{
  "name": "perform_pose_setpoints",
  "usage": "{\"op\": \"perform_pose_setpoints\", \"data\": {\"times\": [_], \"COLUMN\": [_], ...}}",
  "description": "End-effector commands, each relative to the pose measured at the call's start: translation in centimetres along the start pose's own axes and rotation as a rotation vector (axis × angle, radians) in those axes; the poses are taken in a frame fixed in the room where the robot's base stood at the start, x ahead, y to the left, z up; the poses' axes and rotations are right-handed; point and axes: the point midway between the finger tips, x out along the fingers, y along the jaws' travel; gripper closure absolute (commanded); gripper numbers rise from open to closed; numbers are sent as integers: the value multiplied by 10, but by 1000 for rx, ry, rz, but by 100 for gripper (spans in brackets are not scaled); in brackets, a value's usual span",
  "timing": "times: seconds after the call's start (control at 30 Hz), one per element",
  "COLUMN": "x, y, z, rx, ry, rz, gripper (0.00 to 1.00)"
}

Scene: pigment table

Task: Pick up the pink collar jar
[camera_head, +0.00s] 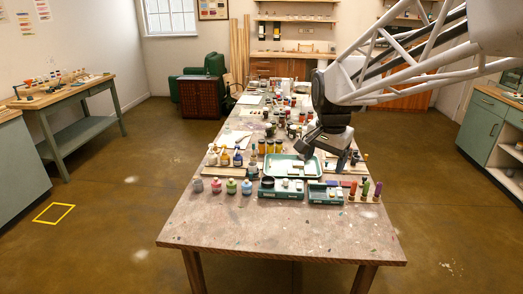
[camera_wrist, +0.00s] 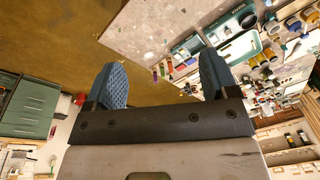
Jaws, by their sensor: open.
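A small jar with a pink band (camera_head: 215,186) stands upright near the table's front left, in a row of similar small jars. A grey jar (camera_head: 198,185) is on its left, and a green jar (camera_head: 231,186) and a blue jar (camera_head: 247,187) are on its right. My gripper (camera_head: 342,160) hangs over the right part of the table, well right of the pink jar and apart from it. In the wrist view my gripper (camera_wrist: 162,78) has its two blue pads wide apart with nothing between them. I cannot pick out the pink jar there.
Green trays (camera_head: 282,194) with small blocks stand right of the jars. A rack of coloured sticks (camera_head: 365,192) is farther right. A larger green tray (camera_head: 290,161) and several bottles (camera_head: 238,158) stand behind. The table's front strip (camera_head: 280,230) is clear.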

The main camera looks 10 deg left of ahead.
Motion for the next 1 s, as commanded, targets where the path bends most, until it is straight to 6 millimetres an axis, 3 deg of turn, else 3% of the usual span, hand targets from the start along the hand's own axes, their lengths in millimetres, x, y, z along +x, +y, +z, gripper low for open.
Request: {"op": "perform_pose_setpoints", "data": {"times": [0.4, 1.0], "x": [32, 104], "y": [-92, -227], "z": [-46, -86], "rx": [174, 426], "ry": [-25, -52], "rz": [14, 45], "gripper": [20, 20]}}
